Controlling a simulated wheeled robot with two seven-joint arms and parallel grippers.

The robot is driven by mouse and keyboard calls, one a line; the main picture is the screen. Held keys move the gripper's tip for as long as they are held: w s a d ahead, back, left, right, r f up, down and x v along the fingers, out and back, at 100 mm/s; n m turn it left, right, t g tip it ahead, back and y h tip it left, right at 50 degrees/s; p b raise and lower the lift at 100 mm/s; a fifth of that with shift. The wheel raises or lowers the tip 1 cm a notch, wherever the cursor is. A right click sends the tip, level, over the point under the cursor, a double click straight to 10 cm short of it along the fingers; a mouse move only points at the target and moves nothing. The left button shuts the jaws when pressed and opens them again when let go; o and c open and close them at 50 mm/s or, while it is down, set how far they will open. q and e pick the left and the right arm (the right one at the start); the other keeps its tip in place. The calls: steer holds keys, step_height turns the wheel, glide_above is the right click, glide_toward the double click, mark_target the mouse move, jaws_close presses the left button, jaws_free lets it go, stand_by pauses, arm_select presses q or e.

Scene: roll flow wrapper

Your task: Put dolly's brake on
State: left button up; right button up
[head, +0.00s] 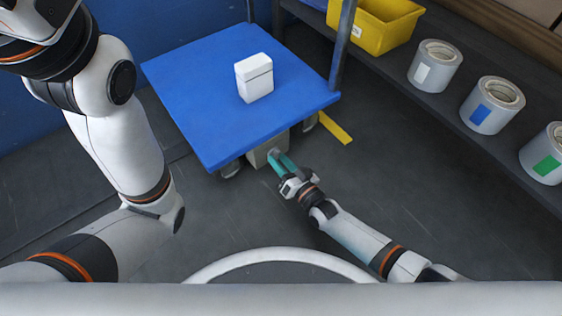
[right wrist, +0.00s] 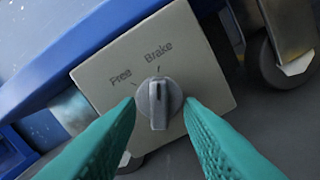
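The blue dolly (head: 210,100) stands on the grey floor. A beige box (head: 262,152) under its near edge carries the brake panel, which shows in the right wrist view (right wrist: 205,75). The panel has a grey round knob (right wrist: 158,103) and the labels "Free" and "Brake". The knob's raised ridge lies roughly in line with the tick under "Brake"; I cannot tell which end is the pointer. My right gripper (head: 275,157) is at the panel. Its teal fingers stand apart on either side of the knob, very close to it; contact is not clear. My left gripper is out of view.
A white box (head: 254,78) sits on the dolly. On the right, a dark shelf (head: 455,115) holds a yellow bin (head: 385,25) and grey rolls with coloured labels (head: 492,105). A yellow floor strip (head: 335,128) lies beside the dolly. The floor in front is clear.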

steer(key=shift+s+d+p, duration=0.2)
steer(key=shift+s+p, duration=0.1)
steer(key=p+v, duration=0.6)
steer(key=v, duration=0.5)
steer(key=shift+s+d, duration=0.1)
steer(key=shift+s, duration=0.05)
